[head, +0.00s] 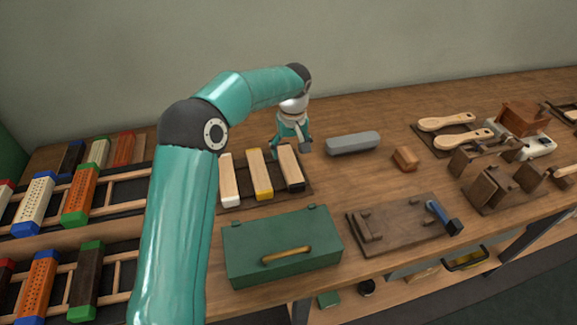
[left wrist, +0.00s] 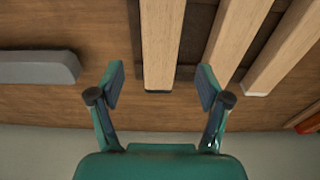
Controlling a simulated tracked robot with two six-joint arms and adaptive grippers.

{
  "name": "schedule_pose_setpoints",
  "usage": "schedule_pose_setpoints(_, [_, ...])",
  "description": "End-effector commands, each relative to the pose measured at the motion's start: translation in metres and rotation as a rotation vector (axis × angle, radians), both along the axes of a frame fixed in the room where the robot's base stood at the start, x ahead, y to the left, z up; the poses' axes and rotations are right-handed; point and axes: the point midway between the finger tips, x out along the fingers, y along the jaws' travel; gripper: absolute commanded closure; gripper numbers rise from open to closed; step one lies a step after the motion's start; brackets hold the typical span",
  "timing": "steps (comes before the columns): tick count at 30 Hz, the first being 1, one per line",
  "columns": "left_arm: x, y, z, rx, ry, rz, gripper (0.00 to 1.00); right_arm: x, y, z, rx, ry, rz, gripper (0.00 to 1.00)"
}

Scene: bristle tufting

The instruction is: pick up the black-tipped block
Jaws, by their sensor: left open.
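The black-tipped block (head: 290,164) is pale wood with a black near end. It lies rightmost of three on a dark tray (head: 238,191). My left gripper (head: 291,150) is open over its far end. In the left wrist view the same block (left wrist: 161,45) runs between the open fingers (left wrist: 161,86), with a gap on each side. Whether the fingertips reach down to its height I cannot tell. My right gripper is not in view.
A yellow-tipped block (head: 260,172) and a white-tipped one (head: 226,178) lie left of it. A grey rounded bar (head: 353,143) lies to the right, a green box (head: 283,246) in front. Bare bench (head: 345,182) shows right of the tray.

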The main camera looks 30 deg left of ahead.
Motion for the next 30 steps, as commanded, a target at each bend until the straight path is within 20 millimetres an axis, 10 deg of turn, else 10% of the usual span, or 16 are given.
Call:
schedule_pose_setpoints(26, [0.003, 0.003, -0.063, 0.000, -0.001, -0.002, 0.23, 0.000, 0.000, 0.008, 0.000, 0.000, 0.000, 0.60])
schedule_pose_setpoints(30, [0.003, 0.003, -0.062, 0.000, -0.001, -0.002, 0.46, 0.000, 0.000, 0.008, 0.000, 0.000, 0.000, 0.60])
